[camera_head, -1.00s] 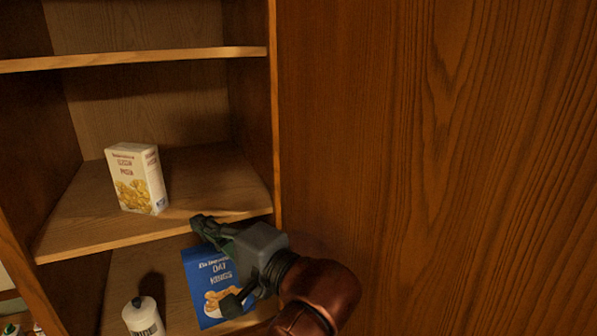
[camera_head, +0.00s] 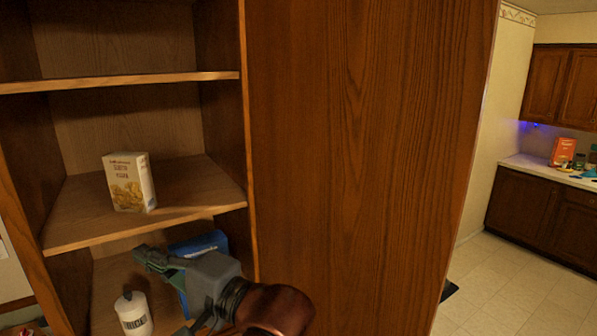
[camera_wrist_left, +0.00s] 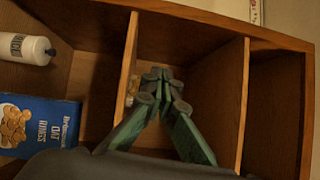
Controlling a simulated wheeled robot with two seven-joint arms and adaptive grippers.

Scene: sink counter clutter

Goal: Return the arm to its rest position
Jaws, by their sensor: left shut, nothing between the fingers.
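My left gripper (camera_head: 148,258) is in front of the lower part of the open wooden cabinet, below the middle shelf's front edge. In the left wrist view its green fingers (camera_wrist_left: 163,76) meet at the tips with nothing between them. My left arm's copper-coloured link shows at the bottom of the head view. The gripper hides much of a blue box (camera_head: 205,243) on the lower shelf; the wrist view shows this box (camera_wrist_left: 40,126) marked as oat rings. My right gripper is not in view.
A white pasta box (camera_head: 130,182) stands on the middle shelf (camera_head: 190,190). A white bottle marked rice (camera_head: 134,314) stands on the lower shelf; it also shows in the wrist view (camera_wrist_left: 25,48). A tall wooden side panel (camera_head: 360,140) is to the right, with open floor (camera_head: 510,285) beyond.

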